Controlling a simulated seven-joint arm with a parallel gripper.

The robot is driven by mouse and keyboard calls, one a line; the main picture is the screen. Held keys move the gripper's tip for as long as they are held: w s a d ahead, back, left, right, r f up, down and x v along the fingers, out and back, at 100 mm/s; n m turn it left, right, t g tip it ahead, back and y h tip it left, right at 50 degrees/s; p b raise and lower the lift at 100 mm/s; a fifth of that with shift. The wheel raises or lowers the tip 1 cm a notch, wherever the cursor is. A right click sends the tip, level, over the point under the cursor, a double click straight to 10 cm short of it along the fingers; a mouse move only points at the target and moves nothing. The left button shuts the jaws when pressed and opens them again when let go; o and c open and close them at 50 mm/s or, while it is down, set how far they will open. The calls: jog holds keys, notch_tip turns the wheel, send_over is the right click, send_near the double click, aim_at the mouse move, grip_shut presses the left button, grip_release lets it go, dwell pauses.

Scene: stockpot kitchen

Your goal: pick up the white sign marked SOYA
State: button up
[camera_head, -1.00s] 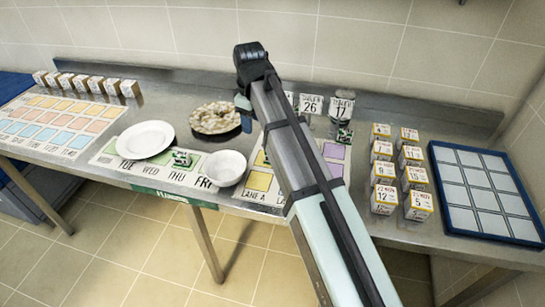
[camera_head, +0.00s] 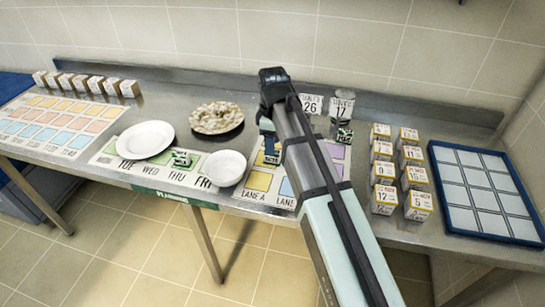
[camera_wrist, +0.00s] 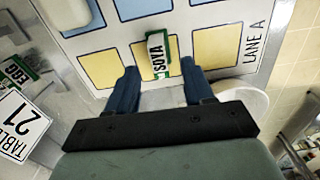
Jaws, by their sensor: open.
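The white sign marked SOYA (camera_wrist: 157,52), with a green edge, is on a yellow square of the Lane A mat (camera_wrist: 228,68) in the wrist view. My gripper (camera_wrist: 159,68) is open, with one blue finger on each side of the sign's near end. I cannot tell whether either finger touches it. In the head view my gripper (camera_head: 268,142) is over the lane mat (camera_head: 260,182), just right of the white bowl, and largely hides the sign.
A white bowl (camera_head: 226,168), a white plate (camera_head: 146,139) and a dish of pale pieces (camera_head: 217,117) stand to the left. An EGG sign (camera_wrist: 17,70) and a TABLE 21 sign (camera_wrist: 18,125) show in the wrist view. Several boxes (camera_head: 384,173) and a blue tray (camera_head: 484,234) are right.

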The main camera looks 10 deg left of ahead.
aim_at(273, 161)
jog(key=shift+f, duration=2.8)
grip_shut()
